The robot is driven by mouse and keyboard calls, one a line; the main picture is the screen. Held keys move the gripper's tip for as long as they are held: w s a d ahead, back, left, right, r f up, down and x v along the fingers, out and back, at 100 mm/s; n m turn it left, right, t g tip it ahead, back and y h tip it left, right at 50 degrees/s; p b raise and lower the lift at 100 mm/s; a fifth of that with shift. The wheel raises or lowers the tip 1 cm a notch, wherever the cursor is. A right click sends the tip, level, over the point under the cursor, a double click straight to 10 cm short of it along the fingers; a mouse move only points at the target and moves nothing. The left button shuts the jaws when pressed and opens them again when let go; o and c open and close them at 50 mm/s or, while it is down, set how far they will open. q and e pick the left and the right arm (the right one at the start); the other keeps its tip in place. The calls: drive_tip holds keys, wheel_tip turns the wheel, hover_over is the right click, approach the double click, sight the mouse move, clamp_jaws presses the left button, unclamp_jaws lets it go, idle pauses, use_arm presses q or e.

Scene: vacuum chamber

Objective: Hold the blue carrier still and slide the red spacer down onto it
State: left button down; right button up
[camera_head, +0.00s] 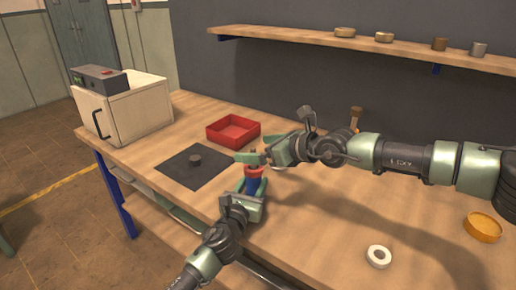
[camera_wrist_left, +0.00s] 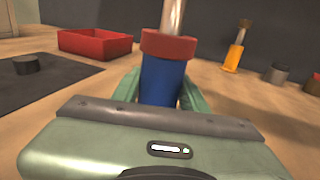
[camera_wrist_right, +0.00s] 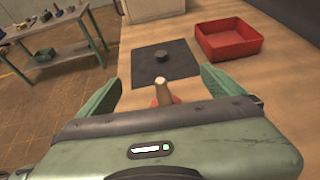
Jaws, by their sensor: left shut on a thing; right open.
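The blue carrier (camera_wrist_left: 163,80) stands upright between the fingers of my left gripper (camera_wrist_left: 158,88), which is shut on it; it also shows in the head view (camera_head: 253,187). The red spacer (camera_wrist_left: 168,44) is a ring around the shiny rod (camera_wrist_left: 173,15) at the carrier's top. No gap shows between spacer and carrier in the left wrist view. My right gripper (camera_wrist_right: 160,86) is open, its fingers on either side of the rod (camera_wrist_right: 162,91) and apart from it. In the right wrist view the spacer is mostly hidden by the gripper body.
A red tray (camera_head: 233,141) and a black mat (camera_head: 185,172) with a dark puck (camera_head: 195,160) lie behind. A cream box (camera_head: 125,105) stands far left. A white ring (camera_head: 379,256) and an orange dish (camera_head: 482,227) lie at right. A shelf (camera_head: 400,51) runs along the back.

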wheel_tip(320, 180, up, 7)
idle(1.0)
idle(0.5)
use_arm(q)
drive_tip(key=c, duration=0.7)
unclamp_jaws()
